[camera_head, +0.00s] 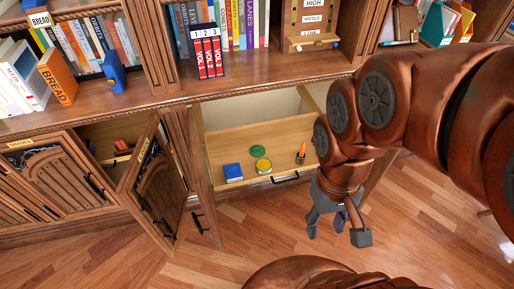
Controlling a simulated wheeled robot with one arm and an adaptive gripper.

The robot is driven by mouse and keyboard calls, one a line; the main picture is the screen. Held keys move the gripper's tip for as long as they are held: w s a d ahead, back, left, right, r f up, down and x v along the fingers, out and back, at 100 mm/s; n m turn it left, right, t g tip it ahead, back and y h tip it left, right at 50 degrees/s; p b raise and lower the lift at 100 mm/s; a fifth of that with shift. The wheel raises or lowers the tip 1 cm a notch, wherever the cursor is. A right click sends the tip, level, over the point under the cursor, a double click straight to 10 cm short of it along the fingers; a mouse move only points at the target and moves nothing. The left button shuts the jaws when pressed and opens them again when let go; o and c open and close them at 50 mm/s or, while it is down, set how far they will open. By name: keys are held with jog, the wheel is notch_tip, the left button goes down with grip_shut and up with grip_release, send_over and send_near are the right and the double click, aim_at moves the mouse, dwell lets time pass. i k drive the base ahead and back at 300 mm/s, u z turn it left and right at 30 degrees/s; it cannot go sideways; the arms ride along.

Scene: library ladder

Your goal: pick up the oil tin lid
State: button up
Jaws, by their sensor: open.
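A flat green round lid (257,151) lies on the light wooden surface of the open drawer compartment (225,150) in the cabinet. I take it to be the oil tin lid. A short yellow round tin (263,166) stands just in front of it, close to it. My gripper (337,230) is open and empty, pointing down over the floor, to the right of the lid and nearer to me. It is apart from the drawer and touches nothing that I can see.
A blue box (232,172) lies left of the tin, and an orange-handled item (301,152) stands to its right. A cabinet door (157,185) stands open at the left. The counter (270,72) overhangs behind. The floor (240,235) in front is clear.

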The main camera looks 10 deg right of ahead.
aim_at(257, 151)
jog(key=u, duration=0.7)
jog(key=i, duration=0.75)
jog(key=u, duration=0.4)
